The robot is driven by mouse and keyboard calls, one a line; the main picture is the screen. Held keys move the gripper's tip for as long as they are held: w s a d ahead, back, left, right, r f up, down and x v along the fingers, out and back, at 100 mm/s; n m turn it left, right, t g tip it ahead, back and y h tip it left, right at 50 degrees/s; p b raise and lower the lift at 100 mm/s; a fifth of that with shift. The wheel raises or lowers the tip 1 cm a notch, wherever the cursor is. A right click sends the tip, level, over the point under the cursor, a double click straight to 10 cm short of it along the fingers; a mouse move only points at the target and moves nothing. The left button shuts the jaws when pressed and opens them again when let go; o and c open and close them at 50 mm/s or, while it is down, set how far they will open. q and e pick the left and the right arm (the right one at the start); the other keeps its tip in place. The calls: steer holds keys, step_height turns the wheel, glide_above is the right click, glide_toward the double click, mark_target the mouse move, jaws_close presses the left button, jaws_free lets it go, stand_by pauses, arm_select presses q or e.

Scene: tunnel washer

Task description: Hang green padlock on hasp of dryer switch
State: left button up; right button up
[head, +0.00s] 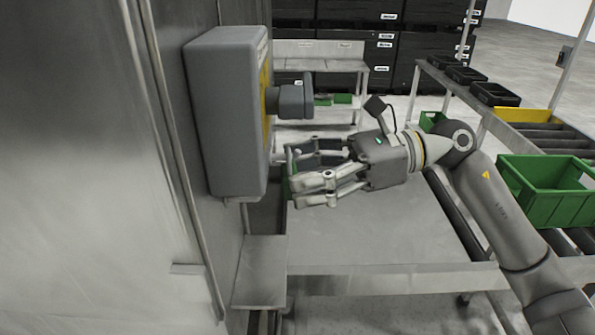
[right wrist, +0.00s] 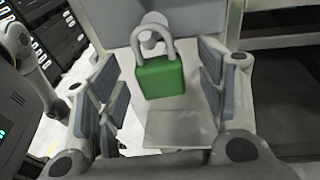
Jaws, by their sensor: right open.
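The dryer switch (head: 228,115) is a grey box on the wall at the left of the head view, with a yellow plate and a grey rotary handle (head: 292,100). The green padlock (right wrist: 160,77) hangs upright in the right wrist view, its shackle (right wrist: 153,30) looped around a short grey rounded piece, seemingly the hasp (right wrist: 150,42). In the head view only a green sliver of the padlock (head: 292,184) shows behind the fingers. My right gripper (head: 308,172) is open, with its fingers on either side of the padlock and visible gaps between. My left gripper is not in view.
A grey metal table (head: 380,232) lies below my right gripper, with a small metal ledge (head: 260,272) by the wall. At the right stand a roller conveyor with a green crate (head: 548,205) and black trays (head: 493,94). A bench (head: 318,66) stands behind.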

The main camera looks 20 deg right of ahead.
steer(key=v, duration=1.1)
steer(key=w+a+m+t, duration=0.1)
steer(key=w+m+t, duration=0.3)
steer(key=m+t, duration=0.5)
steer(key=w+a+m+t, duration=0.1)
steer(key=w+m+t, duration=0.4)
steer(key=m, duration=0.6)
steer(key=d+f+m+t+h, duration=0.1)
steer(key=d+f+m+h, duration=0.2)
steer(key=f+m+h, duration=0.65)
steer(key=d+f+m+h, duration=0.3)
steer(key=f+m+h, duration=0.4)
steer(key=f+m, duration=0.45)
steer(key=s+a+f+m+g, duration=0.1)
steer(key=s+f+m+g, duration=0.5)
steer(key=s+f, duration=0.45)
steer(key=s+a+f+m+g, duration=0.2)
steer(key=s+a+f+g, duration=0.15)
steer(key=s+f, duration=0.35)
steer(key=s+a+f+m+g, duration=0.1)
steer(key=s+a+f+g, duration=0.3)
steer(key=s, duration=0.5)
step_height(320, 180, down, 29)
steer(key=s+d+g+b, duration=0.2)
steer(key=s+d+f+g, duration=0.1)
steer(key=s+d+f, duration=0.1)
steer(key=s+f, duration=1.4)
steer(key=shift+s+d+b, duration=0.3)
steer(key=shift+b, duration=0.05)
